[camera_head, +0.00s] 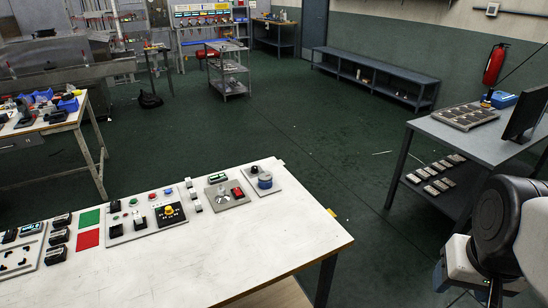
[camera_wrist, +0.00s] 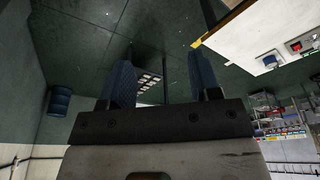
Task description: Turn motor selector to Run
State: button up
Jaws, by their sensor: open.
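Several control panels stand on the white worktable (camera_head: 190,265) in the head view. A plate with a round dial and a red switch (camera_head: 227,194) is toward the right of the row. A plate with a blue-sided round knob (camera_head: 265,181) is at its right end. Another panel has a yellow knob on a black square (camera_head: 169,211). Labels are too small to read, so I cannot tell which is the motor selector or its setting. My gripper (camera_wrist: 163,72) is open and empty in the wrist view, apart from the table, whose corner shows upper right. The head view does not show my gripper.
A grey table (camera_head: 470,135) with a tray (camera_head: 465,117) and a dark monitor (camera_head: 527,112) stands at the right. A low bench (camera_head: 375,72) lines the back wall. A trolley (camera_head: 228,72) stands farther back. The green floor between is largely clear.

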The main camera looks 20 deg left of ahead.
jog(key=w+a+r+n, duration=0.2)
jog(key=w+a+r, duration=0.15)
jog(key=w, duration=0.75)
jog(key=w+a+r+n, duration=0.3)
jog(key=w+a, duration=0.1)
jog(key=w, duration=0.7)
jog(key=w+a+f+n+g, duration=0.1)
jog(key=w+a+n, duration=0.1)
jog(key=w+a, duration=0.65)
jog(key=w+a+f+n, duration=0.2)
jog(key=w+a, duration=0.3)
jog(key=w, duration=0.6)
jog(key=n+g, duration=0.2)
jog(key=n, duration=0.6)
send_over(255, 167)
jog(key=f, duration=2.6)
jog(key=shift+s+d+f, duration=0.1)
jog(key=shift+d+f, duration=0.15)
jog(key=shift+f, duration=0.1)
jog(key=shift+a+f, duration=0.3)
jog(key=shift+a, duration=0.05)
jog(key=shift+f, duration=0.15)
jog(key=shift+f, duration=3.75)
